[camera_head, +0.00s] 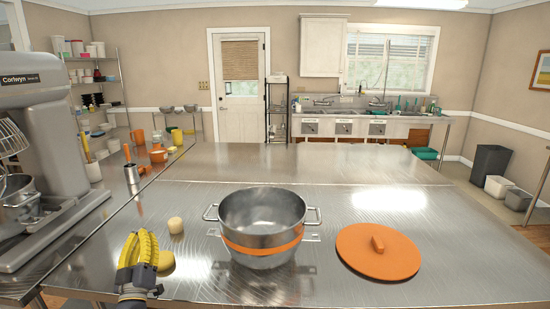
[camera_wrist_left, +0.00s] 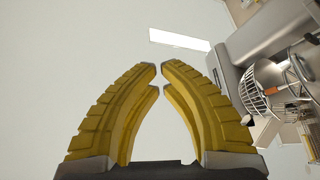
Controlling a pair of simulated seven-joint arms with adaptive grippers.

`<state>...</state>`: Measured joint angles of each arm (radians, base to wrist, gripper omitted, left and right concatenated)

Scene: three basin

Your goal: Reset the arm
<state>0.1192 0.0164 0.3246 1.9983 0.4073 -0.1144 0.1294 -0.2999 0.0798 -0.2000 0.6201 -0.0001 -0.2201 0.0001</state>
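My left gripper (camera_head: 138,236), with yellow ribbed fingers, is raised at the lower left of the head view, left of the pot and apart from it. In the left wrist view its fingertips (camera_wrist_left: 160,68) come together with only a sliver between them, and nothing is held. My right gripper is in neither view. A steel pot (camera_head: 262,220) with an orange band and two side handles stands upright and uncovered on the steel table (camera_head: 320,185). An orange lid (camera_head: 375,260) lies flat to its right.
A pale yellow piece (camera_head: 176,225) stands left of the pot. Another yellowish piece (camera_head: 166,262) is close behind my left gripper in the picture. A grey stand mixer (camera_head: 55,140) fills the left side. The table beyond the pot is clear.

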